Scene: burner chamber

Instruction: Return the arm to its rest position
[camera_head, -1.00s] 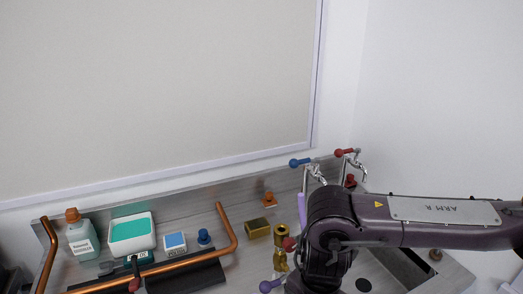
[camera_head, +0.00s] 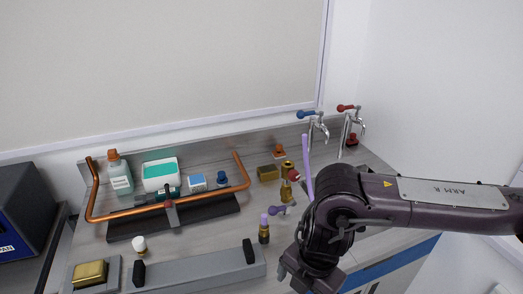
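My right arm (camera_head: 440,205), dark purple and labelled ARM R, reaches in from the right edge. It bends down at a large joint at the front right of the bench. The lower end with my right gripper (camera_head: 308,277) hangs at the bottom of the view, near the bench's front edge. Its fingertips cannot be made out, so its opening is unclear, and no held thing shows. My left arm and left gripper are out of view.
Taps (camera_head: 318,128) stand behind my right arm. Air above the bench's left is free.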

